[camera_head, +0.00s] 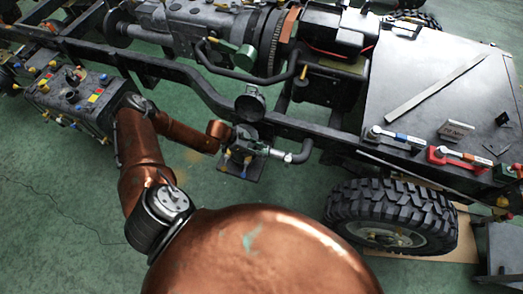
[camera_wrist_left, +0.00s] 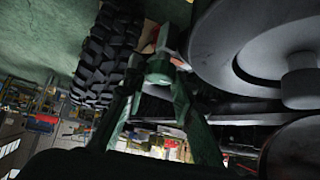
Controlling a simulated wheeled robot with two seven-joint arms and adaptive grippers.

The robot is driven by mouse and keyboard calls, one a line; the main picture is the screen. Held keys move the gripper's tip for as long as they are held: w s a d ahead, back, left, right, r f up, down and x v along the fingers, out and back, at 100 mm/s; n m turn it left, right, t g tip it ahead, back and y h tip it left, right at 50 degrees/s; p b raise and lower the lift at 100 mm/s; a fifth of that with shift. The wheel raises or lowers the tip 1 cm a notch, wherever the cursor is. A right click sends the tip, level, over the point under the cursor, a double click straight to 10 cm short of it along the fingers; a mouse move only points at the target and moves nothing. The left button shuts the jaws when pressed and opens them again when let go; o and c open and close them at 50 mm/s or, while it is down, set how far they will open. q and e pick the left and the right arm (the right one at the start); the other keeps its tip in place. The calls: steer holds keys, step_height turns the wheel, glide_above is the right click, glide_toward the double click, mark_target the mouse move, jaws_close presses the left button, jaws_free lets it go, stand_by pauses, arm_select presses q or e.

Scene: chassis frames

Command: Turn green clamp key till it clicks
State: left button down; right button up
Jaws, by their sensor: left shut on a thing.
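My left arm reaches in from the left in the head view, and my left gripper (camera_head: 240,150) is beside the chassis rail, by a grey bent pipe (camera_head: 293,156). In the left wrist view my left gripper (camera_wrist_left: 160,76) is shut on a small green piece, which looks like the green clamp key (camera_wrist_left: 158,66). The key sits between the two fingertips. In the head view I cannot make the key out clearly against the gripper. My right gripper shows in neither view.
A large black tyre (camera_head: 392,218) stands at the lower right. A grey worktop (camera_head: 440,85) bears torque wrenches, one in a red holder (camera_head: 460,160). A grey control box (camera_head: 72,92) with coloured buttons is at the left. A large round grey part (camera_wrist_left: 255,50) is close to my left gripper. Green floor is open below.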

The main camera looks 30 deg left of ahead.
arm_select(q)
steer(key=c, duration=1.6)
jaws_free()
steer(key=v, duration=1.2)
